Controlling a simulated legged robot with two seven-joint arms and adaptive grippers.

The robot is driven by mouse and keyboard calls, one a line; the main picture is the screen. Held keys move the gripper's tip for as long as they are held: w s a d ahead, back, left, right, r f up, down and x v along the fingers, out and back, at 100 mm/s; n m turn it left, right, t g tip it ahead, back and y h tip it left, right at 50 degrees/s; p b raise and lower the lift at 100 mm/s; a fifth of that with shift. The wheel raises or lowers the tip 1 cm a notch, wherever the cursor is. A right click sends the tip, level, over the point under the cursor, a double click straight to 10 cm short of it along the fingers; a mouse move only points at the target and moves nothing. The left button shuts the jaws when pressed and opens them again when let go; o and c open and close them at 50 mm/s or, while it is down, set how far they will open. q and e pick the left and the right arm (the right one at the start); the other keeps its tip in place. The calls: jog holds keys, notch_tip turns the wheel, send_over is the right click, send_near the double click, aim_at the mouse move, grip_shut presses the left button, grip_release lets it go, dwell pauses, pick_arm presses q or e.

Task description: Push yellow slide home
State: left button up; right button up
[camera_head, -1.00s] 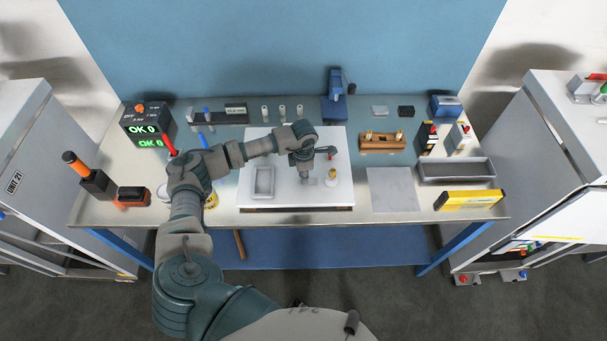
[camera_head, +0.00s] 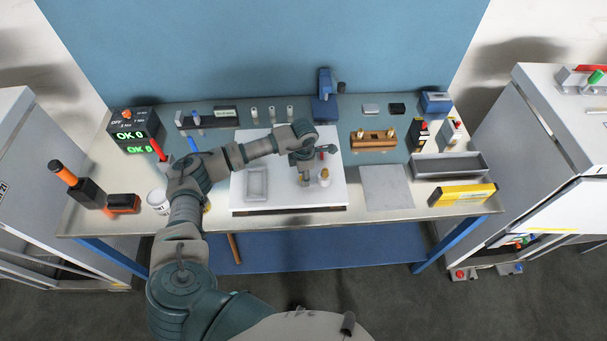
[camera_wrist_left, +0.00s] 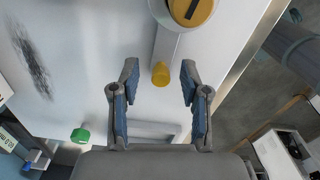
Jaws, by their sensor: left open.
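The yellow slide end (camera_wrist_left: 160,73) is a small yellow cylinder on a pale grey bar in the left wrist view. It lies between the fingers of my open left gripper (camera_wrist_left: 159,82), with a visible gap on each side. A round, pale-sided part with a dark yellow top (camera_wrist_left: 192,8) sits beyond it; it also shows in the head view (camera_head: 324,177). In the head view my left gripper (camera_head: 305,170) is over the white board (camera_head: 275,185), right of its middle, and hides part of the slide. My right gripper is out of view.
A shallow grey tray (camera_head: 257,184) lies on the board's left part. A flat grey plate (camera_head: 386,187) and a yellow case (camera_head: 463,195) are to the right. A wooden holder (camera_head: 373,138) stands behind. A green knob (camera_wrist_left: 80,135) shows low in the wrist view.

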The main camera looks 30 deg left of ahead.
pick_arm(q)
notch_tip(320, 180, up, 12)
dwell(0.4)
jog(key=shift+w+a+f, duration=0.1)
